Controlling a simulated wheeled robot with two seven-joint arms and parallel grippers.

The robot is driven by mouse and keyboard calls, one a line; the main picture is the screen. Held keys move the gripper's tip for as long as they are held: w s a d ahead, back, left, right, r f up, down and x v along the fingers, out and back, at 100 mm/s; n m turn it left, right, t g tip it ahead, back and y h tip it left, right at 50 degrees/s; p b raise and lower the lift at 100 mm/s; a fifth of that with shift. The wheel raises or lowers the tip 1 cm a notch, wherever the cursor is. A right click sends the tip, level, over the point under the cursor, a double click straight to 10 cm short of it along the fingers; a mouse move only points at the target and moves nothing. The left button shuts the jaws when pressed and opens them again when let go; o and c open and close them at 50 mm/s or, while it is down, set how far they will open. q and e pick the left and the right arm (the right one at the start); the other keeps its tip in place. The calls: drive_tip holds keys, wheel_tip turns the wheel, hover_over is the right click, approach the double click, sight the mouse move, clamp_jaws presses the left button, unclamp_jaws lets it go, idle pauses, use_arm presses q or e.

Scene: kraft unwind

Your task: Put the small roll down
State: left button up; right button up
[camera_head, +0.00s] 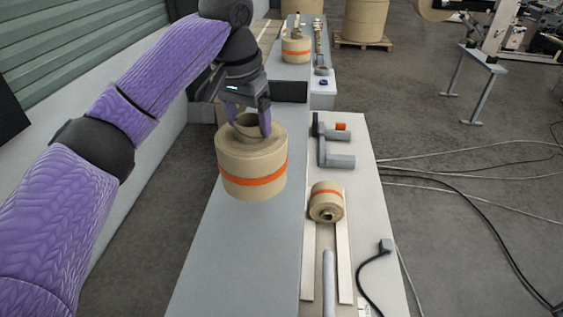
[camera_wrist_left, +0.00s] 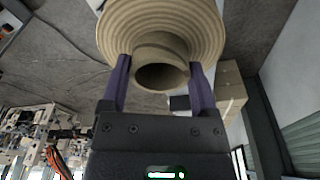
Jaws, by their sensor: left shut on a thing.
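A tan kraft paper roll with an orange band (camera_head: 252,180) is held upright by my left gripper (camera_head: 251,131) in the head view. The gripper comes from above, its fingers shut on the roll's protruding core. The wrist view shows the wound end of this roll (camera_wrist_left: 118,30), with the core (camera_wrist_left: 162,75) between the two fingers (camera_wrist_left: 159,85). The roll is over the left edge of the grey bench top (camera_head: 235,265); I cannot tell whether its underside touches it. My right gripper is not in view.
Another banded roll (camera_head: 326,205) lies on pale rails (camera_head: 344,265) on the white table (camera_head: 370,200). A grey bracket (camera_head: 335,158) stands behind it. A further banded roll (camera_head: 296,50) stands on the far bench. The near grey bench top is clear. Cables cross the floor at right.

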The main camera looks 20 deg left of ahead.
sight(243, 139)
use_arm(q)
drive_tip(key=f, duration=0.3)
drive_tip(key=s+f, duration=0.1)
drive_tip(key=f, duration=0.1)
drive_tip(key=shift+a, duration=0.3)
wheel_tip(243, 139, down, 4)
drive_tip(key=shift+w+d+f+p, duration=0.1)
drive_tip(key=shift+w+p, duration=0.05)
drive_tip(key=shift+p, duration=0.4)
drive_tip(key=shift+f, duration=0.1)
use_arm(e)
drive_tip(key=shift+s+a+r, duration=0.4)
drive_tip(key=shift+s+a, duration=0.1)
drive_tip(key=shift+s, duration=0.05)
use_arm(q)
drive_tip(key=shift+f, duration=0.1)
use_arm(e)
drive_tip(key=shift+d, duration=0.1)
